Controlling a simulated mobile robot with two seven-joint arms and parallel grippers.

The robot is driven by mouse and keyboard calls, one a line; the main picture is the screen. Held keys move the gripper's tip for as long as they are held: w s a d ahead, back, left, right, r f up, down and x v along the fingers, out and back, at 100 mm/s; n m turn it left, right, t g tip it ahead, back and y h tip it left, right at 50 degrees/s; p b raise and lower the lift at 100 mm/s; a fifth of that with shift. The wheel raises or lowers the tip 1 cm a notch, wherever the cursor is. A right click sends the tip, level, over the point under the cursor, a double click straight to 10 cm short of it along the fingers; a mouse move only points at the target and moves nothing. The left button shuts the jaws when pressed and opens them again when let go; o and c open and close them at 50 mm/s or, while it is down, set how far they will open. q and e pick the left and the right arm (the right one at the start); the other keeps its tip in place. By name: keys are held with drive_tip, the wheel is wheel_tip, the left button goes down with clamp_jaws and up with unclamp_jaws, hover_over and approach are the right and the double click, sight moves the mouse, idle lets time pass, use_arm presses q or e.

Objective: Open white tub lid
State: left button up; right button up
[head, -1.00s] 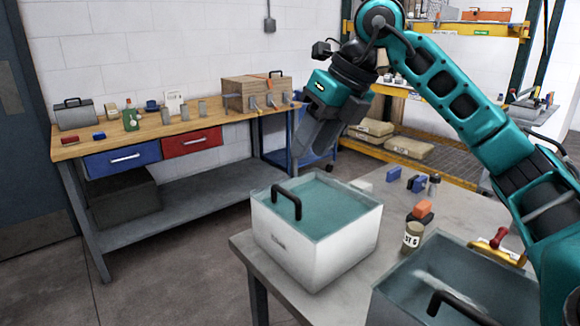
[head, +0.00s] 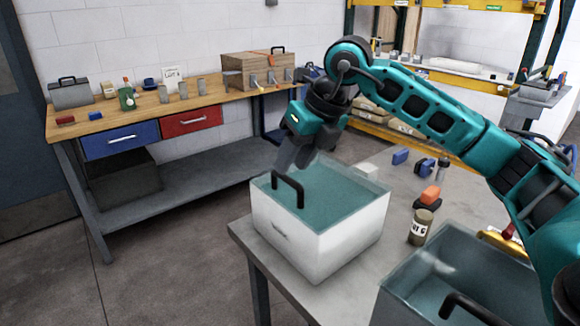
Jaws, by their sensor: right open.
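The white tub (head: 340,246) stands on the grey table near its left edge. Its teal, see-through lid (head: 335,205) lies on top and looks shut. A black handle (head: 288,187) stands up at the lid's left side. My right gripper (head: 288,167) is open, pointing down just behind and above the handle. I cannot tell whether its fingers touch the handle or lid. My left gripper is not in view.
A second, grey tub (head: 400,296) with a see-through lid and black handle stands at the front right. A wooden workbench (head: 100,131) stands behind at left.

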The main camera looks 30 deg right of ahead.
drive_tip(key=shift+x, duration=1.3)
drive_tip(key=shift+c, duration=0.4)
clamp_jaws()
